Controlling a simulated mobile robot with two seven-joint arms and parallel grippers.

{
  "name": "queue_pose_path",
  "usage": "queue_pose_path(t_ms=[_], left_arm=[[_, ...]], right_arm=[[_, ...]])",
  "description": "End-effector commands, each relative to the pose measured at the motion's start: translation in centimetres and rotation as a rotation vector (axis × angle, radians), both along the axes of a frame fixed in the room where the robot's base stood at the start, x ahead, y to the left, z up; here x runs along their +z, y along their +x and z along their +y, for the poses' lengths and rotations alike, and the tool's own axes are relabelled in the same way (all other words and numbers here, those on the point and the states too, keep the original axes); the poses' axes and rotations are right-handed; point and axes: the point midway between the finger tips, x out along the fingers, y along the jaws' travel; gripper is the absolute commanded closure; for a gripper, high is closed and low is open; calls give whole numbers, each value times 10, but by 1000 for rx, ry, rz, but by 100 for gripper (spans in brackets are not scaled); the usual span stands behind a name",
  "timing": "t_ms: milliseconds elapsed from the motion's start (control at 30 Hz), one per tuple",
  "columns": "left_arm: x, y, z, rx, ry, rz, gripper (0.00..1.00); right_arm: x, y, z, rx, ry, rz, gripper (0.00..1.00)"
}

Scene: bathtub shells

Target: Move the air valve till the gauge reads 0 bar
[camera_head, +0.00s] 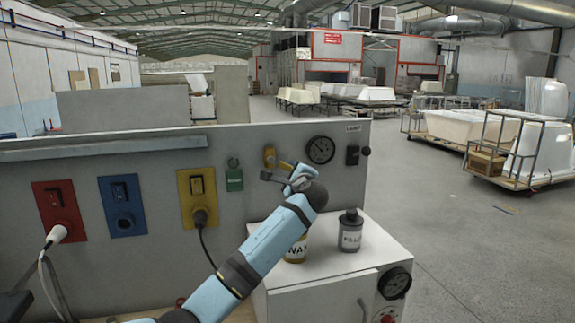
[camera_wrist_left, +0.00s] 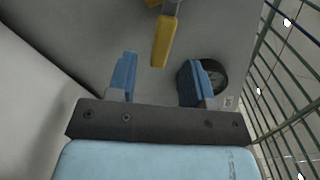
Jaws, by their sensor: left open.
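The yellow air valve (camera_head: 269,154) is on the grey panel, with its yellow lever pointing right and slightly down toward my gripper. The round black gauge (camera_head: 320,150) is on the panel just right of the valve; its reading is too small to tell. My left gripper (camera_head: 283,178) is open in front of the panel, close to the lever. In the left wrist view, the yellow lever (camera_wrist_left: 162,42) lies ahead of the gap between the blue fingers (camera_wrist_left: 158,75), with nothing between them. The gauge (camera_wrist_left: 216,76) is partly hidden by the right finger. My right gripper is out of view.
A white cabinet (camera_head: 390,246) stands below, with a grey bottle (camera_head: 350,232) and a wax can (camera_head: 296,250) on top, the can partly behind my arm. A second gauge (camera_head: 394,282) is on its front.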

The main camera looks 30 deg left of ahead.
Motion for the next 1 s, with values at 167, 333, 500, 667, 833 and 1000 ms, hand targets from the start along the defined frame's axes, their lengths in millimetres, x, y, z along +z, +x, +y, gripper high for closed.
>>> queue_pose_path(t_ms=[167,333,500,667,833,1000], left_arm=[[3,20,24,2,1,1,53],[1,31,36,0,1,1,53],[0,33,39,0,0,0,53],[0,33,38,0,1,-1,53],[0,33,38,0,1,-1,88],[0,33,38,0,1,-1,100]], right_arm=[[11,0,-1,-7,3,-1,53],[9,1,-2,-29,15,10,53],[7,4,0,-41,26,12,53],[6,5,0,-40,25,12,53],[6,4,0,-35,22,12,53],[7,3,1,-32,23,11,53]])
